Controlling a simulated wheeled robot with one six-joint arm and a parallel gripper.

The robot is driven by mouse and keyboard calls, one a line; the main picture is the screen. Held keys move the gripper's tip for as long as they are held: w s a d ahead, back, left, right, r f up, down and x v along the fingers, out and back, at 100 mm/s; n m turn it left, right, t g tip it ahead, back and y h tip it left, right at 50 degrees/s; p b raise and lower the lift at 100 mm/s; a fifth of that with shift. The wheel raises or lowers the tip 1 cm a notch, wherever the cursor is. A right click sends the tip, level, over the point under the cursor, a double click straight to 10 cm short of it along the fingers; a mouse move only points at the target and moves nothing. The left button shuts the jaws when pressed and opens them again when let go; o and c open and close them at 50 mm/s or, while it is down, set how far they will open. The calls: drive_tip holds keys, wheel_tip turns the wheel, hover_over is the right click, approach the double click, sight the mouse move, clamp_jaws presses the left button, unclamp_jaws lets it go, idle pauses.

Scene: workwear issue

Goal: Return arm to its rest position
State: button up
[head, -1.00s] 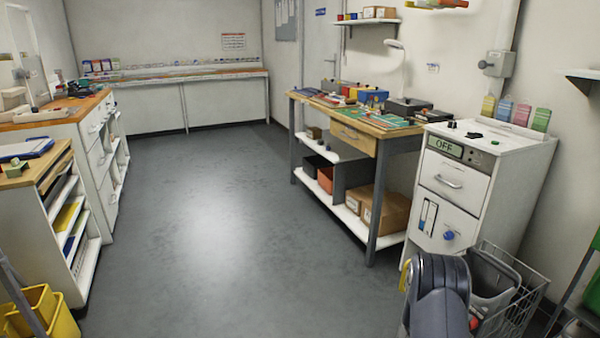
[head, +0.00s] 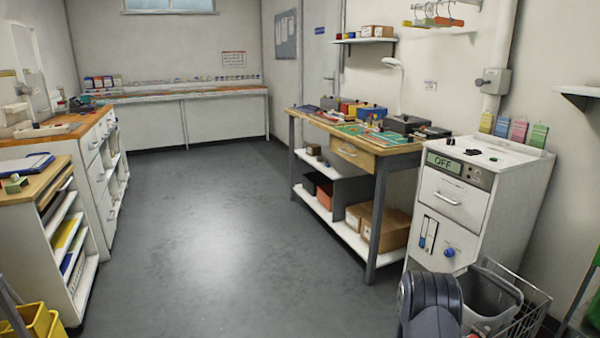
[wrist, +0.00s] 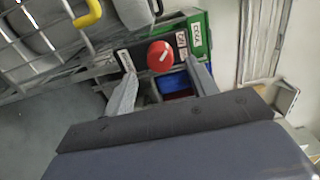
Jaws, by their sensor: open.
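My gripper (wrist: 161,76) is open in the wrist view, with its two grey fingers apart. A round red knob or button (wrist: 160,56) with a white mark shows beyond the fingertips, on a dark labelled panel. I see nothing held between the fingers. In the head view only a dark rounded link of my arm (head: 431,300) shows at the bottom right; the gripper itself is out of sight there.
A white cabinet (head: 485,195) with an "OFF" display stands behind my arm link. A wire basket (head: 520,310) with a grey bin (head: 488,298) is close beside the link. A workbench (head: 350,150) stands further back. The floor (head: 215,240) in the middle is clear.

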drive_tip(key=v, duration=0.6)
drive_tip(key=w+d+m+p, duration=0.2)
drive_tip(key=d+m, duration=0.4)
drive_tip(key=m, duration=1.2)
drive_tip(key=shift+w+d, duration=0.3)
drive_tip(key=shift+w, duration=0.15)
idle(0.6)
